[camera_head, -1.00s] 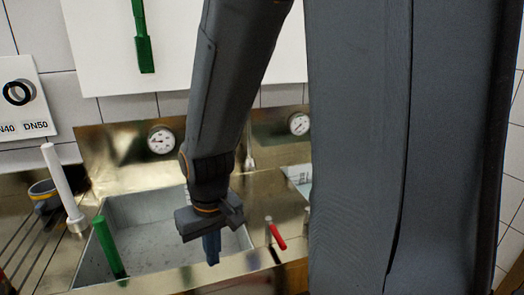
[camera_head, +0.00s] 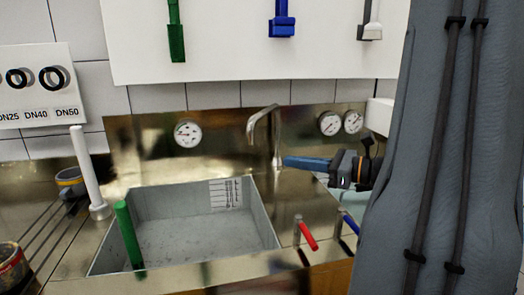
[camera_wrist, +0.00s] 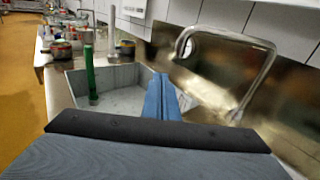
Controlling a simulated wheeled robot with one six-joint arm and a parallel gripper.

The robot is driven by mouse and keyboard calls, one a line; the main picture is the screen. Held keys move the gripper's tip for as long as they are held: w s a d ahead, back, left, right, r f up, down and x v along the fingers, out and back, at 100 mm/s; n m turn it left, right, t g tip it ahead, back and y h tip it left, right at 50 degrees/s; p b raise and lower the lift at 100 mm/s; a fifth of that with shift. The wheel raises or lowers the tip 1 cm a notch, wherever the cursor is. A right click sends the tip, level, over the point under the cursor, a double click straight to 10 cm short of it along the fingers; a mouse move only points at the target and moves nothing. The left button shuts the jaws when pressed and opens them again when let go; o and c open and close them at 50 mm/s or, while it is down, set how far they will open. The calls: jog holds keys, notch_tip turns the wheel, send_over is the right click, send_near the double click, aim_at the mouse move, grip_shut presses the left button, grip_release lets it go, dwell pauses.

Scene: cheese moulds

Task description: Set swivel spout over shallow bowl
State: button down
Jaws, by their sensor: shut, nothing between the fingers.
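The swivel spout (camera_head: 264,118) is a bent chrome tube on the steel back ledge. Its outlet points left, towards the back right part of the large grey basin (camera_head: 120,222). The spout also shows in the wrist view (camera_wrist: 232,38), right of my fingers and apart from them. A second, pale basin (camera_head: 322,178) lies right of the spout, mostly hidden by my gripper and arm; I cannot tell its depth. My gripper (camera_head: 287,161) is right of the spout, its blue fingers pointing left. The fingers (camera_wrist: 161,80) are shut and empty.
A green upright rod (camera_head: 128,235) stands in the large basin and a white post (camera_head: 87,168) at its left. Red (camera_head: 306,233) and blue (camera_head: 349,221) handled levers stand at the front edge. Gauges (camera_head: 188,133) sit on the backsplash.

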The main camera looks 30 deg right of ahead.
jog(key=w+a+r+m+t+h+p, duration=0.1)
jog(key=w+a+p, duration=0.2)
jog(key=w, duration=0.9)
jog(key=shift+a+r+t, duration=0.15)
jog(key=shift+r+t, duration=0.05)
jog(key=shift+t, duration=0.2)
jog(key=shift+w, duration=0.1)
